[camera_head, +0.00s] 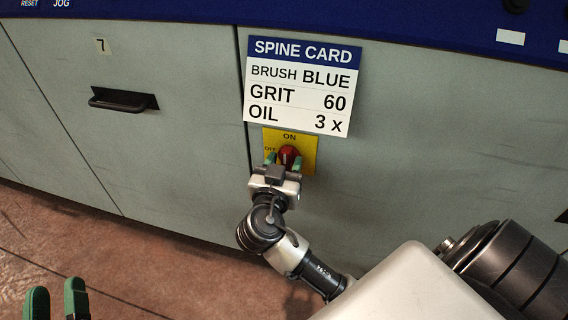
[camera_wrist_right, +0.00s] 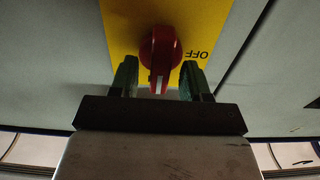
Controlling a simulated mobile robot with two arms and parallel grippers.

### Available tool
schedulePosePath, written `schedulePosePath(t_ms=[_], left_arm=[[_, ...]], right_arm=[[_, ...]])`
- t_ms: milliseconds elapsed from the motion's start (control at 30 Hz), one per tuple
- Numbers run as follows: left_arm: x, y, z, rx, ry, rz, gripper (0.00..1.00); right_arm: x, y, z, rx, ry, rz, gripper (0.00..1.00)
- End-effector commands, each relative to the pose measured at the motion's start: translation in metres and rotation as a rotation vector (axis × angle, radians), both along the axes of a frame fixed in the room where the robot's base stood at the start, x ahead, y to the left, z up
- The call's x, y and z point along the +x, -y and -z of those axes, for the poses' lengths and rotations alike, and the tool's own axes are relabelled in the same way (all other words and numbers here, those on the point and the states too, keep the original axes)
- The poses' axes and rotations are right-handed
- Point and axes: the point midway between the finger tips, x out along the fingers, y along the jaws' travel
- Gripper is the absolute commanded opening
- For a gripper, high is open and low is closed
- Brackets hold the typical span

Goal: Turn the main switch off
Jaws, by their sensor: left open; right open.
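The main switch is a red rotary knob (camera_head: 289,154) on a yellow plate (camera_head: 308,142) marked ON at the top and OFF at the left. In the right wrist view the knob (camera_wrist_right: 160,52) has a white mark pointing down the picture, away from the upside-down OFF label at its right. My right gripper (camera_head: 284,162) is open at the plate, its green fingers one on each side of the knob. The wrist view shows a gap between each finger and the knob. My left gripper (camera_head: 56,301) is open and empty at the lower left, away from the panel.
A white spine card (camera_head: 300,88) is on the panel just above the switch plate. A black drawer handle (camera_head: 124,100) juts out at the left, under label 7. A blue control strip runs along the top. The brown floor (camera_head: 120,250) at lower left looks clear.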

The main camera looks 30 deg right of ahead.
Motion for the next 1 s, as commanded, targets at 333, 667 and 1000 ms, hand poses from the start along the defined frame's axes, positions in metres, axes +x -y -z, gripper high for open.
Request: schedulePosePath(t_ms=[333,667,1000], left_arm=[[0.0,0.0,0.0,-0.001,0.0,0.0,0.43],[0.001,0.0,0.001,0.003,-0.018,0.0,0.43],[0.001,-0.007,0.037,0.083,-0.318,-0.018,0.43]], right_arm=[[0.0,0.0,0.0,-0.001,-0.001,0.0,0.1],[0.0,-0.001,0.0,-0.014,-0.018,0.0,0.0],[0.001,-0.001,-0.002,-0.135,-0.161,0.001,0.0]])
